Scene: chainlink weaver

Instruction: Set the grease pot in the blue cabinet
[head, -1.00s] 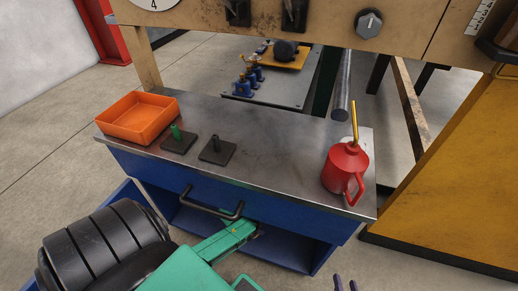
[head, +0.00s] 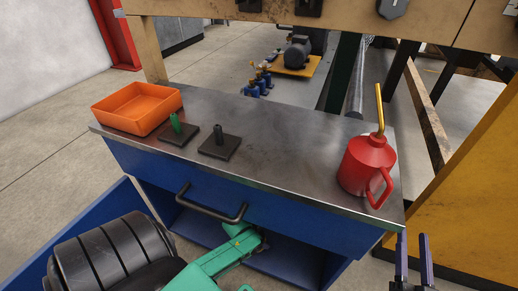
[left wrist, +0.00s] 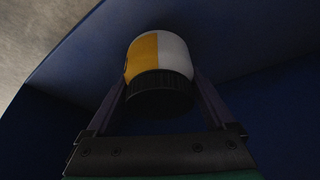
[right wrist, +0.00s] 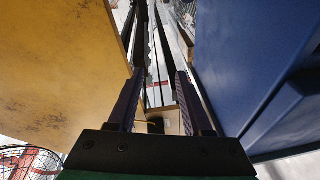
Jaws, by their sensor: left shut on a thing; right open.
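The blue cabinet (head: 290,218) stands in front of me, with a dark handle on its upper front and an open space below. My left arm reaches into that space, and its gripper is hidden there in the head view. In the left wrist view my left gripper (left wrist: 160,84) is shut on the grease pot (left wrist: 176,55), a yellow and white pot with a black ribbed end toward the camera. Dark blue walls surround it. I cannot tell whether the pot touches the cabinet floor. My right gripper (head: 413,241) is open and empty, right of the cabinet.
On the metal top are an orange tray (head: 133,123), two dark plates with pegs (head: 217,147), one peg green, and a red oil can (head: 362,166). A blue panel (head: 40,246) stands at lower left. A yellow panel (head: 475,190) is close on the right.

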